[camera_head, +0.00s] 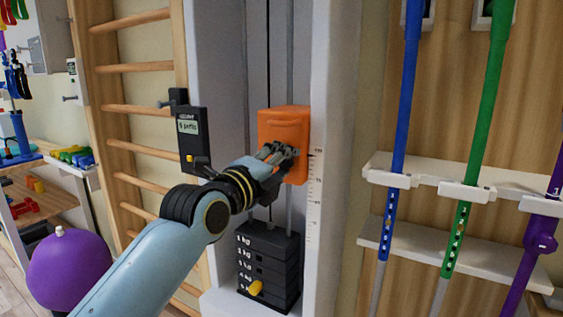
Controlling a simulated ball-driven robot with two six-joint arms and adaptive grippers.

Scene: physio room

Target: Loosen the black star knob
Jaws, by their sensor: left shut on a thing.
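An orange block (290,125), the carriage on the white upright of a pulley machine, stands ahead of me near the middle of the view. My left gripper (279,153) reaches in from the lower left to the front of this block. Its fingers are shut at the block's lower front, on the black star knob, which they and the hand hide almost wholly. How far the knob is turned cannot be seen. My right gripper is not in view.
A printed scale (314,200) runs down the upright beside the block. A black weight stack (268,262) with a yellow pin (255,288) stands below. A dark display box (192,140) is left of the block. Coloured poles hang in a white rack (430,183) at right. A purple ball (70,272) is lower left.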

